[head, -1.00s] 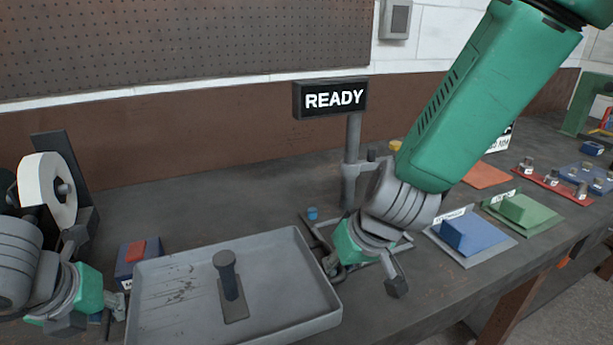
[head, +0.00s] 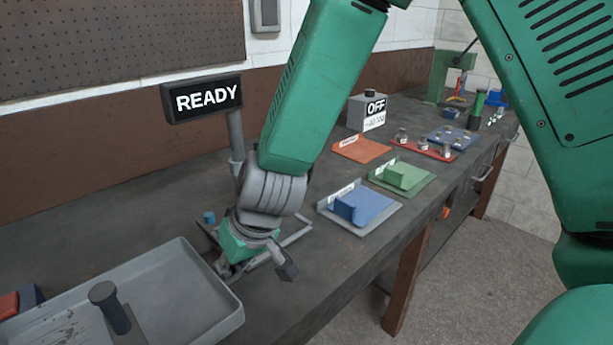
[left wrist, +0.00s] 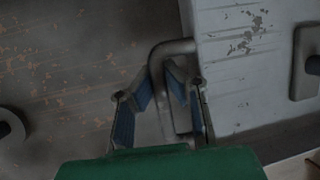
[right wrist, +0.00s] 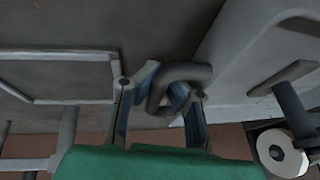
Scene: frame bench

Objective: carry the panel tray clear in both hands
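The grey panel tray (head: 172,297) lies at the lower left of the head view, cut off by the frame, with a dark upright post (head: 112,308) on it. My right gripper (head: 248,262) is at the tray's right end. In the right wrist view its fingers (right wrist: 163,88) close on the tray's bent bar handle (right wrist: 188,72). In the left wrist view my left gripper (left wrist: 160,88) closes on the handle (left wrist: 178,46) at the other end, beside the scratched pale tray floor (left wrist: 262,70). The left gripper is outside the head view.
A READY sign (head: 204,97) stands on a post behind my right gripper. To the right are a blue block fixture (head: 362,208), a green one (head: 402,176), a red plate (head: 362,149) and an OFF box (head: 368,112). The bench front edge drops to open floor (head: 470,270).

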